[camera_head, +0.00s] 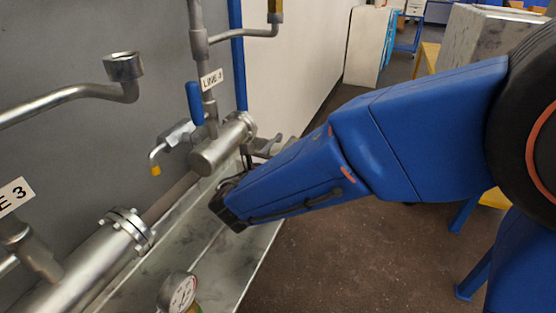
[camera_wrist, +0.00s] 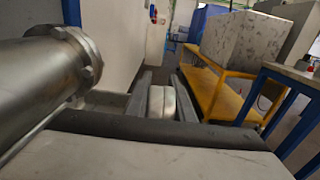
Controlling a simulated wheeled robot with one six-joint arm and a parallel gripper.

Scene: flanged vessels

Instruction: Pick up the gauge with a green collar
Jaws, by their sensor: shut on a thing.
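My gripper (camera_wrist: 162,98) shows in the wrist view with its two grey fingers on either side of a pale rounded thing (camera_wrist: 162,104), and it is shut on it. The thing looks like a gauge seen from its edge or back; its collar and dial are hidden. In the head view my blue arm mostly hides the gripper, beside the flanged vessel under the LINE sign. Another gauge (camera_head: 179,291) with a white dial stands at the bottom edge of the head view. A little yellow-green shows at its base, cut off by the frame.
A flanged vessel (camera_head: 222,146) with pipes and a blue-handled valve is close left of my gripper; it also shows in the wrist view (camera_wrist: 45,85). Another flanged vessel (camera_head: 92,262) lies nearer. A yellow-framed table (camera_wrist: 222,88) stands right. Open floor (camera_head: 330,250) lies right of the tray.

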